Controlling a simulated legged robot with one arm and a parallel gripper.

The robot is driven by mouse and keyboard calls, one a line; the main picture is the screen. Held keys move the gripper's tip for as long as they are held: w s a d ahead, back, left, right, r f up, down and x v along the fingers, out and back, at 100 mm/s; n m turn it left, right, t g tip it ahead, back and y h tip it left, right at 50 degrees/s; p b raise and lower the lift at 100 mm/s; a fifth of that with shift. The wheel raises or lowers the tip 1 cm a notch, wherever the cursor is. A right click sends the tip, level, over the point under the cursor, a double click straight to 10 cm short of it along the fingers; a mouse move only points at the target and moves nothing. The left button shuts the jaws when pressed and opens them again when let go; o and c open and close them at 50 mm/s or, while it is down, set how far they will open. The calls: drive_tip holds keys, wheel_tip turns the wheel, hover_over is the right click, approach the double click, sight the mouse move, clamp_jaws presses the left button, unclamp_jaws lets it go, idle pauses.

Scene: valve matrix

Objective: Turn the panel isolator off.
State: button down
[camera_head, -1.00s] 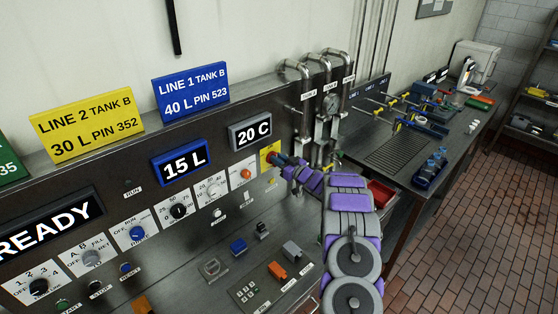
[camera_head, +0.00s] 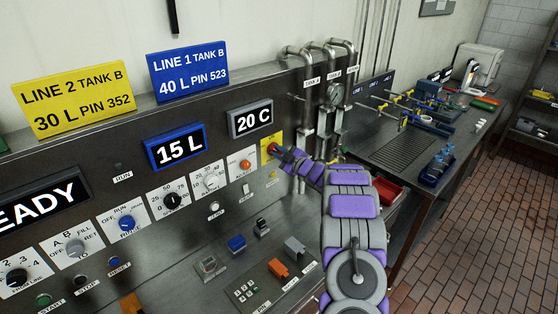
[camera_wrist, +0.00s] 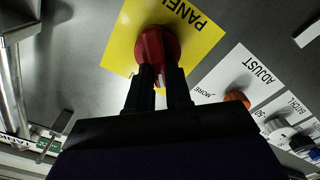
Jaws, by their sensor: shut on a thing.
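The panel isolator is a red rotary knob (camera_wrist: 157,45) on a yellow plate (camera_wrist: 203,38) marked "PANEL" in the wrist view. In the head view the yellow plate (camera_head: 270,140) is at the right end of the control panel, and the red knob is mostly behind my gripper. My gripper (camera_wrist: 160,78) is shut on the red knob, with a dark finger on each side of its grip bar. In the head view my gripper (camera_head: 276,151) reaches the plate from the right. The plate's off and on marks cannot be read.
An orange adjust knob (camera_head: 245,163) sits just left of the isolator. More dials and displays line the panel. Steel pipes with a gauge (camera_head: 334,95) rise close to the right. A red bin (camera_head: 387,191) stands behind my arm.

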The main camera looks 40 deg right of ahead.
drive_tip(key=n+b, duration=0.3)
drive_tip(key=f+n+b, duration=0.1)
drive_tip(key=n+b, duration=0.2)
drive_tip(key=b, duration=0.1)
drive_tip(key=n+b, duration=0.3)
drive_tip(key=b, duration=0.1)
drive_tip(key=shift+a+f, duration=0.3)
drive_tip(key=shift+f, duration=0.1)
drive_tip(key=shift+f+n+b, duration=0.1)
drive_tip(key=shift+n+b, duration=0.2)
drive_tip(key=c, duration=1)
unclamp_jaws()
drive_tip(key=shift+r, duration=0.2)
drive_tip(key=shift+c, duration=0.2)
drive_tip(key=s+d+p, duration=0.1)
drive_tip(key=s+p, duration=0.1)
drive_tip(key=s, duration=1.5)
drive_tip(key=shift+s+d, duration=0.2)
